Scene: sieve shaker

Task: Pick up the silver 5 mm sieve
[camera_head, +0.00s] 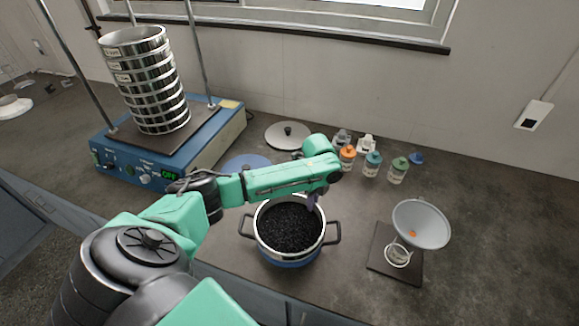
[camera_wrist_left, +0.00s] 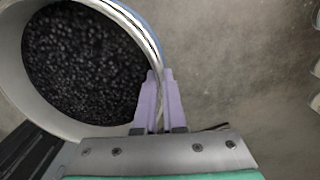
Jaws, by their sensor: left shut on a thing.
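A stack of silver sieves (camera_head: 148,85) stands on the blue shaker (camera_head: 165,160) at the left in the head view. Small labels show on the upper rings, too small to read, so I cannot tell which is the 5 mm one. My left gripper (camera_head: 312,203) is far right of the stack, at the right rim of a pot full of black grains (camera_head: 288,228). In the left wrist view its purple fingers (camera_wrist_left: 160,78) are close together, one on each side of the pot wall (camera_wrist_left: 150,42). It is shut on the pot's rim. My right gripper is not in view.
A lid (camera_head: 277,137) lies behind my left arm. Several small capped bottles (camera_head: 372,164) stand right of it. A funnel (camera_head: 421,226) stands over a jar on a dark plate at the right. Upright rods flank the sieve stack. The far right counter is clear.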

